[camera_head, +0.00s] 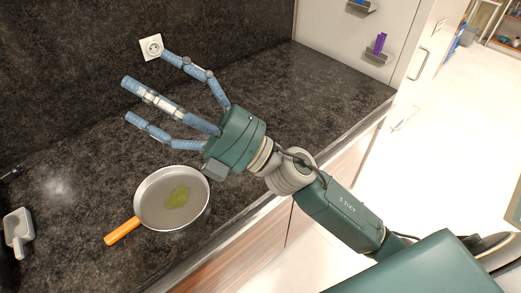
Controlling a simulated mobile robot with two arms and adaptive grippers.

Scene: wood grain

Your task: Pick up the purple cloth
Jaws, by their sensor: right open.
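A small purple thing (380,43), which looks like the purple cloth, sits upright on a small grey holder (375,57) on the white panel at the upper right. My right gripper (143,87) is open and empty, its three blue fingers spread and pointing left above the dark countertop. It is well to the left of the purple thing, apart from it. My left gripper is out of view.
A pan (150,208) with an orange handle and a yellow-green patch inside lies on the dark speckled countertop (310,90). A grey scoop-like item (18,228) is at the far left. A wall socket (151,46) is on the back wall. Open floor lies to the right.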

